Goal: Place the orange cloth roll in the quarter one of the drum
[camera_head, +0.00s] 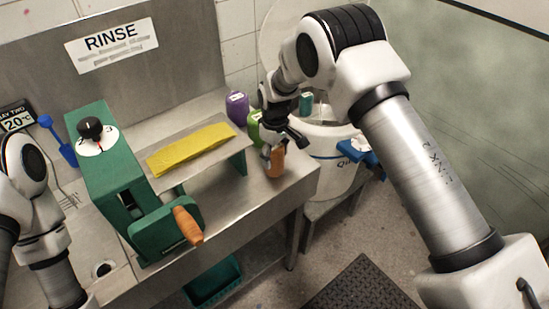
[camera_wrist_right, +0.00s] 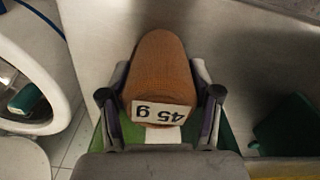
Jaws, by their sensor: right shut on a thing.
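The orange cloth roll (camera_head: 275,161) is upright at the right end of the steel bench; I cannot tell whether its base touches the bench. My right gripper (camera_head: 273,146) is shut on its upper part. In the right wrist view the roll (camera_wrist_right: 160,68) sits between the two fingers (camera_wrist_right: 161,105), with an upside-down "45 g" label. The white drum (camera_head: 333,179) stands on the floor side, right of the bench, partly hidden by my right arm. Its rim (camera_wrist_right: 62,62) shows at the left of the wrist view. My left arm enters at the left edge; its gripper is out of frame.
Purple (camera_head: 237,108) and green (camera_head: 253,132) rolls stand behind my gripper. A teal roll (camera_head: 306,104) is inside the drum. A green crank machine (camera_head: 113,165) with a yellow cloth (camera_head: 190,149) fills the bench's middle. A blue clip (camera_head: 365,152) is on the drum's side.

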